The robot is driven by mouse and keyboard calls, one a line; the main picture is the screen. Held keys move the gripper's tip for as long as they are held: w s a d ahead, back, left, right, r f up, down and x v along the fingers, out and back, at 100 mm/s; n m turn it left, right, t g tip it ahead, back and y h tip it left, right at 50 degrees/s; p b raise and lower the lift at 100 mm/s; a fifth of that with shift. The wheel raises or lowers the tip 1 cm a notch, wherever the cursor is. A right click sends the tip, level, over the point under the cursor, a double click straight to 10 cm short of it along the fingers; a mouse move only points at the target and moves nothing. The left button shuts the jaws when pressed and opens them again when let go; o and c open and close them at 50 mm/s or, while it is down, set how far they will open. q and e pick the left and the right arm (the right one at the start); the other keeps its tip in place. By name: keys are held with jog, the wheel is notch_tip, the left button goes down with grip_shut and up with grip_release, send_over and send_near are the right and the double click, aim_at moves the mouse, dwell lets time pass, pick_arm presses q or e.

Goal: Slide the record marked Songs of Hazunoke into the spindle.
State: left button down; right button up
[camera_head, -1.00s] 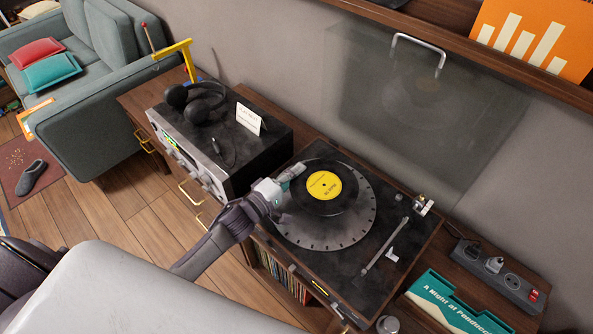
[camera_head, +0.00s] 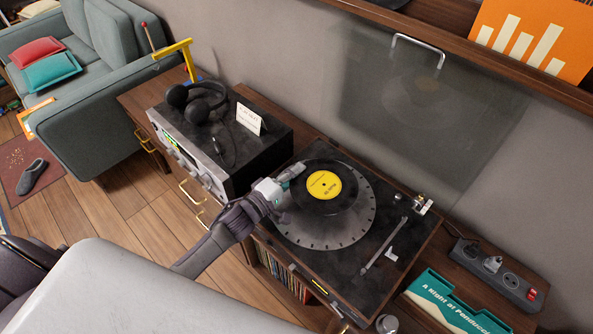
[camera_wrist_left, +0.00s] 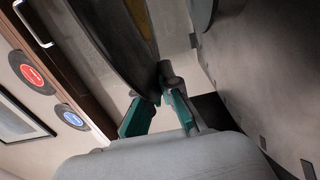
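A black record with a yellow label (camera_head: 324,185) is over the round grey turntable platter (camera_head: 320,240), set toward the platter's back. The label's print is too small to read. My left gripper (camera_head: 291,175) is at the record's left edge. In the left wrist view, my left gripper's green-padded fingers (camera_wrist_left: 160,105) are closed around the rim of the dark record (camera_wrist_left: 105,45), with the platter (camera_wrist_left: 250,70) to the right, apart from the record. The spindle is not visible; a small dark dot shows at the label's middle. My right gripper is not in view.
The tonearm (camera_head: 383,246) lies at the platter's right. The clear lid (camera_head: 420,110) stands open behind. An amplifier (camera_head: 225,145) with headphones (camera_head: 197,100) stands to the left. A teal sleeve (camera_head: 450,305) and a power strip (camera_head: 497,270) are at the right.

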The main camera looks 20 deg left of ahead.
pick_arm(q)
jog(key=shift+p, duration=0.3)
jog(key=shift+f+b, duration=1.05)
jog(key=shift+f, duration=0.45)
jog(key=c, duration=1.2)
grip_release()
jog(key=shift+c, duration=0.2)
jog(key=shift+s, duration=0.15)
jog(key=v, duration=1.1)
jog(key=shift+s+a, duration=0.15)
jog(key=shift+s, duration=0.2)
